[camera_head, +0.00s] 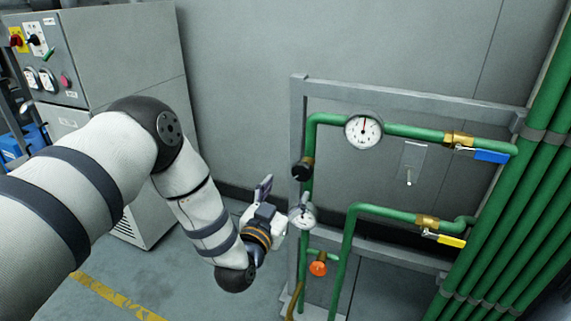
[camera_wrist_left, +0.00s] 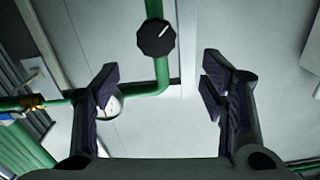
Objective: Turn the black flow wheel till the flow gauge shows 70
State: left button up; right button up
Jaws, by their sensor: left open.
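The black wheel (camera_head: 302,170) sits on the upright green pipe at the left of the pipe frame. In the left wrist view the wheel (camera_wrist_left: 156,39) shows a white mark pointing up and right. A round white gauge (camera_head: 363,130) sits on the upper pipe, its needle about straight up; its numbers are too small to read. It is partly hidden behind a finger in the wrist view (camera_wrist_left: 113,108). A second, smaller gauge (camera_head: 302,216) sits lower. My left gripper (camera_head: 280,203) is open and empty, below and left of the wheel and apart from it. My right gripper is not in view.
An orange knob (camera_head: 318,268) sits low on the pipes. Valves with a blue handle (camera_head: 491,156) and a yellow handle (camera_head: 450,241) are at the right. A switch plate (camera_head: 411,163) is behind. A grey cabinet (camera_head: 130,60) stands at the left.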

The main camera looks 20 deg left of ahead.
aim_at(301, 172)
pick_arm(q)
jog(key=w, duration=0.3)
jog(key=w+b, duration=0.1)
jog(key=w, duration=0.2)
jog(key=w+b, duration=0.1)
jog(key=w, duration=0.3)
jog(key=shift+d+f, duration=0.35)
jog(key=shift+d, duration=0.05)
jog(key=shift+w+r, duration=0.2)
jog(key=shift+w, duration=0.15)
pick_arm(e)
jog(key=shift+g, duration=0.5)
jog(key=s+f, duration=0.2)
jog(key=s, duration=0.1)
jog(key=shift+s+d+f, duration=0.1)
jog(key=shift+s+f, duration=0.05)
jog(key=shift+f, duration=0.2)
pick_arm(q)
jog(key=shift+c, duration=0.3)
jog(key=c, duration=1.1)
